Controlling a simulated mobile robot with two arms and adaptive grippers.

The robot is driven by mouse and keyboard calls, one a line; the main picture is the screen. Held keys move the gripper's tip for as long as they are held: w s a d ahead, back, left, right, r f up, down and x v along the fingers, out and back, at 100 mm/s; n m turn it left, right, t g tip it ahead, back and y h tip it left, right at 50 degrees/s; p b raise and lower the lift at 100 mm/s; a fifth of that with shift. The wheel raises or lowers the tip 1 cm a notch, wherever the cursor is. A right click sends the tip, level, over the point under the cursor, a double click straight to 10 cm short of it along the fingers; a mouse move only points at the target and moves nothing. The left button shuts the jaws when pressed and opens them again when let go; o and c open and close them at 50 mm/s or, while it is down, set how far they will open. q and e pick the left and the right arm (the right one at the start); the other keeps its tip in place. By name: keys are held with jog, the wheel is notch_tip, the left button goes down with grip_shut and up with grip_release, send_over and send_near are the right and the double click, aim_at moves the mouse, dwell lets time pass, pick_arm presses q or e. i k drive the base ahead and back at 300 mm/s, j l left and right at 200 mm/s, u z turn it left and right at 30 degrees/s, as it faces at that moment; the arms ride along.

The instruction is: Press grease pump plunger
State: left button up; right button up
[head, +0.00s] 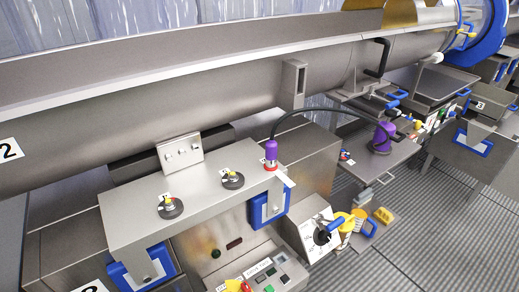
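A purple pump-like body (381,138) stands on a grey shelf in the middle right of the head view. A black hose (325,112) arches from it to a smaller purple fitting (270,150) with a red base on the near steel housing. I take the purple body to be the grease pump, but I cannot clearly make out its plunger. Neither of my grippers shows in the head view, so their state and any contact are hidden.
A long steel drum (150,108) crosses the upper view. The near housing (200,200) carries two round knobs. A control box (310,236) with a dial and blue handle and a button panel (258,277) stand in front. Open ribbed floor (420,245) lies at right.

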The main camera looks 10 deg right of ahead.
aim_at(390, 114)
jog(key=z, duration=1.4)
